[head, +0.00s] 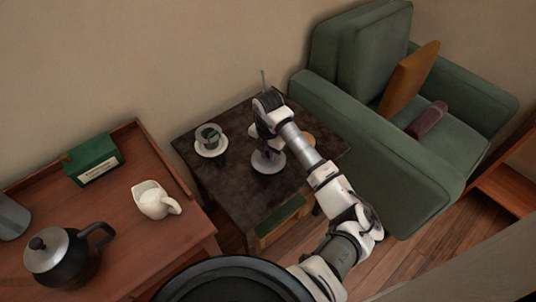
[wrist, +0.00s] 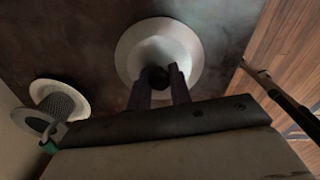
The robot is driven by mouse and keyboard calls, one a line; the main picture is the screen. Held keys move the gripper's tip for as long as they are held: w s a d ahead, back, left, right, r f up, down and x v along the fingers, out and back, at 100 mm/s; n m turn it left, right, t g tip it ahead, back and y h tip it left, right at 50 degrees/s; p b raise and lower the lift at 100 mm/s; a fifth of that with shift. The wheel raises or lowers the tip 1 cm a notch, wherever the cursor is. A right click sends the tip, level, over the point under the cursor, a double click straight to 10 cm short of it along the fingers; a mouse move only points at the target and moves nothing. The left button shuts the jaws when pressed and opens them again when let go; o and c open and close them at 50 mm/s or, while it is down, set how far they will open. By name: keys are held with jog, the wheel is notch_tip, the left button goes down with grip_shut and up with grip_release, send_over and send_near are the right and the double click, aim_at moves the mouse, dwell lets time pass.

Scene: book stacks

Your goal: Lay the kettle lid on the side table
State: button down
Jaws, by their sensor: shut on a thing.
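The kettle lid (head: 269,161) is a pale, round, shallow cone with a dark knob. My gripper (head: 268,150) points down over the side table (head: 240,198) and is shut on the knob. In the wrist view the two fingers (wrist: 162,80) stand on either side of the knob, and the lid (wrist: 140,42) spreads out beneath them over the dark tabletop (wrist: 75,35). The lid is at or just above the table; I cannot tell whether it touches. The kettle (head: 66,262), black with a silver top, stands on the wooden sideboard at lower left.
A cup on a saucer (head: 211,154) stands at the table's left and shows in the wrist view (wrist: 72,88). A green armchair (head: 345,135) stands close right. The sideboard (head: 115,215) holds a green box and white jug.

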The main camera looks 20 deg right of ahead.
aim_at(268, 153)
jog(key=shift+f, duration=0.6)
jog(key=shift+f, duration=0.15)
jog(key=c, duration=1.3)
grip_release()
notch_tip(268, 153, up, 12)
jog(key=shift+r+b, duration=0.2)
jog(key=shift+b, duration=0.6)
